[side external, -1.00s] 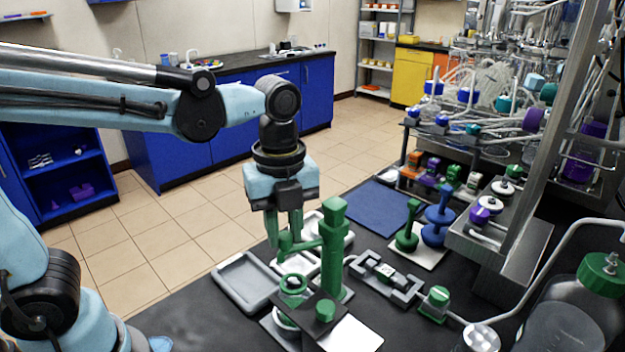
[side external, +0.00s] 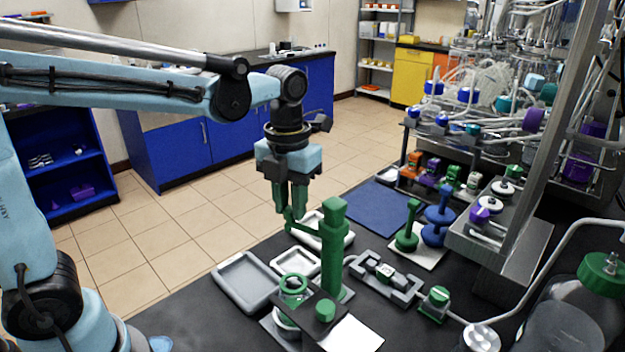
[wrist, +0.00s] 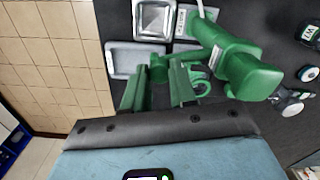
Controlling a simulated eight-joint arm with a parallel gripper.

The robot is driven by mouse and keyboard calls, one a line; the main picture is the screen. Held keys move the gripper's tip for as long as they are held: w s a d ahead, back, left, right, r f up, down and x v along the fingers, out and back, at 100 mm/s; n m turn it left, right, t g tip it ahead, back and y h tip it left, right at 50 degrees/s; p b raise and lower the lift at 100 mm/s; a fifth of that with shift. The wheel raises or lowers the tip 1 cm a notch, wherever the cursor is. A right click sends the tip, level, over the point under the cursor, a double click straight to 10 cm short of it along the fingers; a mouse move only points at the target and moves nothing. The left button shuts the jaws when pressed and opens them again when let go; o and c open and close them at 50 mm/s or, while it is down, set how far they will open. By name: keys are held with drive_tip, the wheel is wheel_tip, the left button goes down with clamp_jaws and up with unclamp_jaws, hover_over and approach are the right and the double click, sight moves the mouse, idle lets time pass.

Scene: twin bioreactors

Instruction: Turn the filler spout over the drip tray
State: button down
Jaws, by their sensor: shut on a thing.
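The green filler spout stands as an upright post (side external: 333,245) on the black bench, with a side arm (side external: 306,226) reaching left from it. The post also shows in the wrist view (wrist: 250,72). My gripper (side external: 291,208) points down over the end of the side arm and is shut on its upright end piece (wrist: 158,66), mostly hidden between the green fingers. Shallow pale trays lie near the post: a large grey one (side external: 228,272), a small one (side external: 275,264) and one behind the side arm (side external: 311,217). I cannot tell which is the drip tray.
A green-ringed vessel (side external: 293,285) and a dark plate with a green knob (side external: 325,310) stand in front of the post. A grey bracket (side external: 385,275) is to its right.

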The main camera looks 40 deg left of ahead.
drive_tip(key=shift+w+a+m, duration=0.15)
drive_tip(key=shift+w+m, duration=0.4)
drive_tip(key=shift+m, duration=0.25)
drive_tip(key=c, duration=0.9)
unclamp_jaws()
wheel_tip(320, 180, up, 12)
